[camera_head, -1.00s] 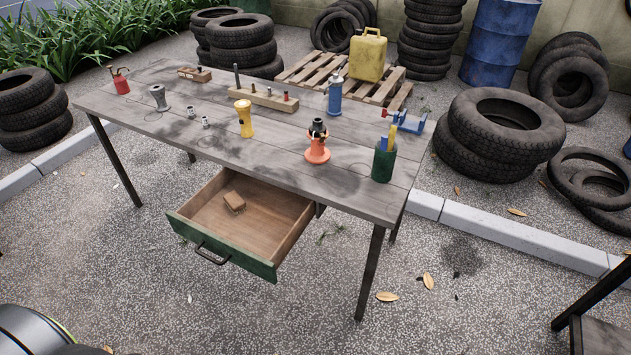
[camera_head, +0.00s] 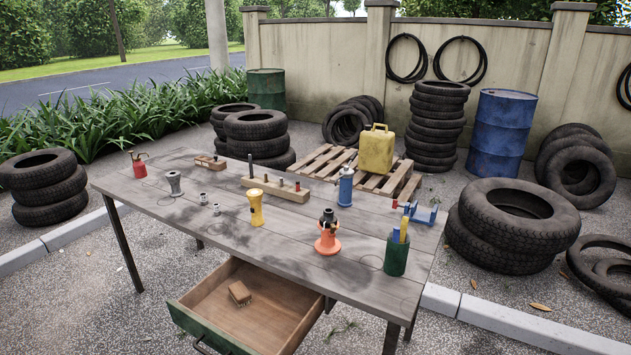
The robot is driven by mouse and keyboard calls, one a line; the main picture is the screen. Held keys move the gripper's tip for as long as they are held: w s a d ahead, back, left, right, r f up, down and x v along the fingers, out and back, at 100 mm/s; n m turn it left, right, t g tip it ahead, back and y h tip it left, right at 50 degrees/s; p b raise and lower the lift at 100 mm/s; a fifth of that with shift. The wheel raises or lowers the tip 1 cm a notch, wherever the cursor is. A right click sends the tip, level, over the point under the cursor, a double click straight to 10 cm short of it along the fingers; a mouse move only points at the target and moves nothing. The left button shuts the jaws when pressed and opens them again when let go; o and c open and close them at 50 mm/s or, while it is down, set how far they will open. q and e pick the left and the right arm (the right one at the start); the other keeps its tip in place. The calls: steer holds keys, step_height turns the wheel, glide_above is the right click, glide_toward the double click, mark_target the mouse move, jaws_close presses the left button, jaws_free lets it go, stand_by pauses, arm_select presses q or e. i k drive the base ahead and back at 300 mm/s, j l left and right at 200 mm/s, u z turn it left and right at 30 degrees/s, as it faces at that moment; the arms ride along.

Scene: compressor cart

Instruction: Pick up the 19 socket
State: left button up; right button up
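Two small silver sockets stand on the grey wooden table, left of the yellow flashlight-shaped item (camera_head: 256,207). One socket (camera_head: 203,198) is farther back and the other socket (camera_head: 216,209) is nearer the front. A larger grey metal piece (camera_head: 175,184) stands to their left. A wooden block (camera_head: 275,188) behind them holds a dark rod and several small red and dark pieces. No size marks are readable, so I cannot tell which is the 19 socket. Neither of my grippers is in view.
The table (camera_head: 300,250) also bears a red oil can (camera_head: 138,168), blue bottle (camera_head: 346,188), orange stand (camera_head: 327,240) and green cup (camera_head: 396,256). An open drawer (camera_head: 245,305) with a brown brush juts from the front. Tires (camera_head: 515,225) and a pallet (camera_head: 325,162) lie behind.

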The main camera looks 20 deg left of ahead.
mark_target(216, 206)
steer(key=u, duration=1.3)
steer(key=z, duration=0.2)
steer(key=i+j+z, duration=0.2)
steer(key=z, duration=0.2)
steer(key=i+j+z, duration=0.15)
steer(key=z, duration=0.2)
steer(key=i+j+z, duration=0.1)
steer(key=j+z, duration=0.3)
steer(key=i+j+z, duration=0.1)
steer(key=j+z, duration=0.25)
